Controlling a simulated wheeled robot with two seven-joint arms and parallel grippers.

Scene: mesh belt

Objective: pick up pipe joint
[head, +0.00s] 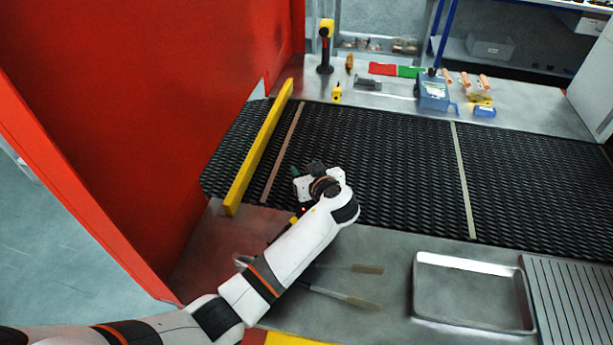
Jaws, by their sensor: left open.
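My left gripper (306,172) is over the black mesh belt (375,150), near its left end. Its jaws are open, but the arm and wrist hide part of them. A small dark greenish shape shows at the fingertips; I cannot tell whether it is a pipe joint or part of the gripper. No pipe joint can be clearly made out on the belt, and the area under the wrist is hidden. My right gripper is not in view.
A yellow bar (259,148) crosses the belt's left end beside a red wall (150,90). A metal tray (470,322) and long-handled tools (345,297) lie on the near bench. A blue device (432,92) and small copper-coloured pieces (465,80) stand behind. The belt's right side is clear.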

